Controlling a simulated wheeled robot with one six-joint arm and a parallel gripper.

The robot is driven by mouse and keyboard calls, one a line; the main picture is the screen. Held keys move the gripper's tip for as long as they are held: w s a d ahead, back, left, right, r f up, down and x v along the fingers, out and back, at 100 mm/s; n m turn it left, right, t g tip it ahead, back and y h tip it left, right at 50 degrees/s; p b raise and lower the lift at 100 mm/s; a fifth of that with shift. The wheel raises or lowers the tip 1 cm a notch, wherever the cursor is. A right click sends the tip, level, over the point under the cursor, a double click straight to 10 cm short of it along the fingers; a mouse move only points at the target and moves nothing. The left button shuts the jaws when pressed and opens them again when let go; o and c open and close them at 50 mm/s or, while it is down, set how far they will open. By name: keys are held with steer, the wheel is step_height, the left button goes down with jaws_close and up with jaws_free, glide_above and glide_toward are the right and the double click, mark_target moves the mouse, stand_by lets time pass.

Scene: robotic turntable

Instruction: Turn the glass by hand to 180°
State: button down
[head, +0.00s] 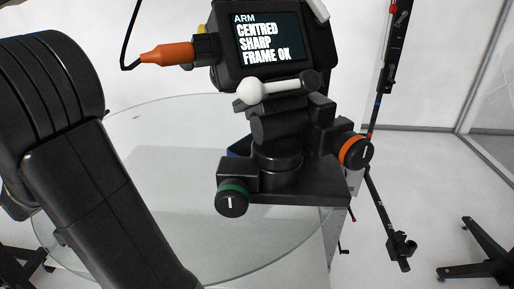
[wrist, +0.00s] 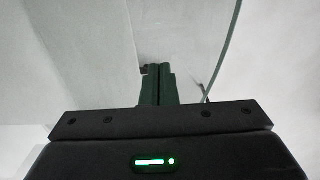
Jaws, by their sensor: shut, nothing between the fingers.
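The glass is a large round clear disc (head: 255,238) lying level in the middle of the head view. My arm crosses its left side, and a camera rig covers part of its right side. My gripper (wrist: 158,70) shows in the wrist view with its two dark fingers together and nothing between them. A thin curved greenish line beside the fingers looks like the rim of the glass (wrist: 233,42). I cannot tell whether the fingertips touch the glass. My gripper is out of sight in the head view. No angle mark on the glass is readable.
A black camera rig (head: 285,185) with green and orange knobs stands in front of the glass. Its screen (head: 268,40) reads "ARM CENTRED SHARP FRAME OK". An orange plug (head: 166,54) with a cable sticks out left. A dark stand (head: 388,215) is at right, with open floor around it.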

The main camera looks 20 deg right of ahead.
steer(key=shift+w+a, duration=0.65)
steer(key=shift+a, duration=0.2)
steer(key=shift+w+a+p, duration=0.5)
steer(key=shift+w+a, duration=0.3)
steer(key=shift+a, duration=0.15)
steer(key=shift+w+a+f+p, duration=0.2)
steer(key=shift+w+a+p, duration=0.05)
steer(key=shift+w+a, duration=0.55)
steer(key=shift+w+a+f+p, duration=0.15)
steer(key=shift+w+a+p, duration=0.05)
steer(key=shift+w+a, duration=0.55)
steer(key=shift+a, duration=0.1)
